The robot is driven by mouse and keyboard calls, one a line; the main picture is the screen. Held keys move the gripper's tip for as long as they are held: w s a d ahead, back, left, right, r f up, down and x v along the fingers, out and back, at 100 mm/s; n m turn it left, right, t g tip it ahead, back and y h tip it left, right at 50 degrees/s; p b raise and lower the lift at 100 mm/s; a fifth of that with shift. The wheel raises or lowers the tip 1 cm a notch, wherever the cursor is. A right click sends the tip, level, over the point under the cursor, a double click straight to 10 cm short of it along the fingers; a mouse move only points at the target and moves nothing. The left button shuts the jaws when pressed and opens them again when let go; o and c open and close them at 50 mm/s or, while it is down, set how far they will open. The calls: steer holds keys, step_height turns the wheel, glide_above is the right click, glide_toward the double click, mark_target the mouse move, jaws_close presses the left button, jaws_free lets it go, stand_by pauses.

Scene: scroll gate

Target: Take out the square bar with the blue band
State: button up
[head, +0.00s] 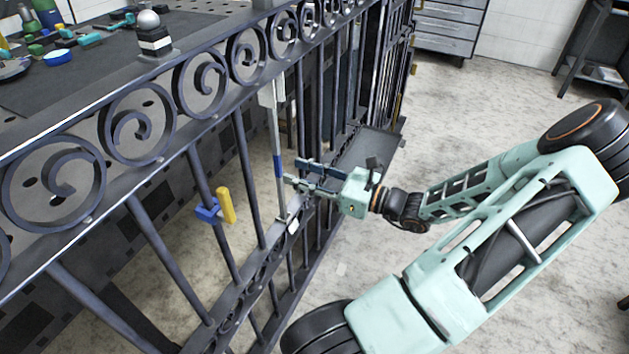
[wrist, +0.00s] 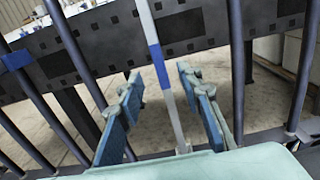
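The square bar with the blue band (head: 276,165) is a light grey upright in the dark scroll gate (head: 193,160). Its top meets a pale bracket (head: 270,94) under the scroll rail and its foot meets the lower rail. In the wrist view the blue band (wrist: 158,66) shows between my fingertips, with the bar slightly slanted. No finger contact is clear; the depth of the bar between the fingers is hard to tell.
A blue clamp with a yellow handle (head: 226,205) sits on a dark bar to the left. Dark gate bars stand close on both sides of my gripper. Behind the gate is a bench (head: 95,75) with tools and a silver-ball stand (head: 149,20). Drawers (head: 447,25) stand at the back.

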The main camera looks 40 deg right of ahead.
mark_target(280, 160)
steer(key=shift+p+x, duration=0.5)
steer(key=shift+x, duration=2.55)
steer(key=shift+c, duration=0.5)
jaws_close()
steer(key=shift+w+r+p, duration=0.1)
steer(key=shift+r+p, duration=0.85)
steer(key=shift+p, duration=0.15)
steer(key=shift+p+v, duration=0.9)
steer(key=shift+v, duration=0.9)
